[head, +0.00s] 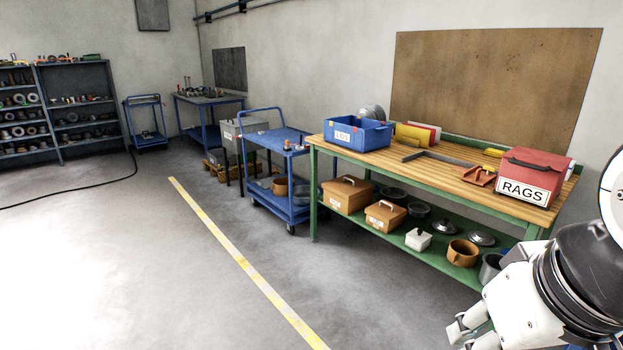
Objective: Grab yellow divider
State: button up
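A yellow upright panel (413,134), which looks like the yellow divider, stands on the wooden top of the green workbench (455,175). It is just right of the blue box (357,134) labelled LIDS, with a white and red panel (430,131) close behind it. The blue box may hide part of its left end. A smaller yellow piece (493,153) lies farther right on the bench. My gripper (461,336) is at the lower right, in front of the bench and well away from the divider. Its fingers look apart with nothing between them.
A grey angled bar (436,157) lies before the panels. The red RAGS box (533,175) stands at the bench's right. Brown boxes (347,195), lids and pots fill the lower shelf. A blue cart (279,143) stands left of the bench. The floor in front is clear.

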aim_at(423, 135)
jog(key=i+j, duration=0.1)
jog(key=i, duration=2.2)
jog(key=i+z, duration=0.25)
jog(key=i, duration=0.25)
jog(key=i+j+z, duration=0.15)
jog(key=i+z, duration=0.15)
jog(key=i, duration=0.25)
jog(key=i+j+z, duration=0.25)
jog(key=i, duration=0.25)
jog(key=i+j+z, duration=0.3)
jog(key=i, duration=0.2)
jog(key=i+j, duration=0.15)
jog(key=i, duration=0.2)
jog(key=l+z, duration=0.05)
